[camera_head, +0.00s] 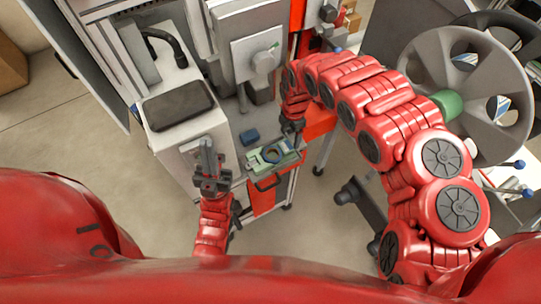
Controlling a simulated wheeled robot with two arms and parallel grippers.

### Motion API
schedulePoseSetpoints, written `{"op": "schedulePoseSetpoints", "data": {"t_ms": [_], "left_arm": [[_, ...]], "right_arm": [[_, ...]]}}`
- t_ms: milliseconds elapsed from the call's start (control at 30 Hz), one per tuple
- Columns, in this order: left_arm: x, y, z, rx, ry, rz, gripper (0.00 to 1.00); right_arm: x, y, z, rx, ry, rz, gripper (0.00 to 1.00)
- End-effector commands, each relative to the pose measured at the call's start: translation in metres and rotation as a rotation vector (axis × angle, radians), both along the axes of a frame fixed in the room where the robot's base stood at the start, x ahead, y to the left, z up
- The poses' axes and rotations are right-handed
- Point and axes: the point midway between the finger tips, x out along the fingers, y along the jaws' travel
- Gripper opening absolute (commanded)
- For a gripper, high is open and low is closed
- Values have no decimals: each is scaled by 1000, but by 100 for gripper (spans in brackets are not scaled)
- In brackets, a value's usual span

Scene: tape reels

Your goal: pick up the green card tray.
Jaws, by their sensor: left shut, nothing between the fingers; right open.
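The green card tray (262,166) sits on the grey top of a small red-and-grey stand, with a dark blue ring (272,155) in it. My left gripper (207,150) is shut and empty, to the left of the tray and apart from it, in front of the white machine. My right gripper (291,136) is open at the tray's right far end, pointing down. I cannot tell whether its fingers touch the tray.
A small blue block (249,136) lies behind the tray. A white machine with a dark screen (178,105) stands at the left. Large grey reels (466,90) stand at the right. A grey unit (255,55) rises behind. Floor is clear in front.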

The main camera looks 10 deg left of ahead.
Motion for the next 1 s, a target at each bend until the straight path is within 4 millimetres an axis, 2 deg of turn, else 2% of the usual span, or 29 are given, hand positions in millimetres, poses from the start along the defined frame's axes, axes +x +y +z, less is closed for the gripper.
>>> {"op": "schedulePoseSetpoints", "data": {"t_ms": [233,400,633,933,967,1000], "left_arm": [[0,0,2,0,0,0,0],[0,0,6,0,0,0,0],[0,0,9,0,0,0,0],[0,0,9,0,0,0,0],[0,0,9,0,0,0,0],[0,0,9,0,0,0,0]], "right_arm": [[1,2,-12,4,-3,1,80],[-1,1,-34,2,1,-1,80],[0,2,-56,4,-2,0,80],[2,0,-60,0,-5,-2,80],[2,0,-60,1,-4,-2,78],[2,0,-60,1,-4,-2,71]]}}
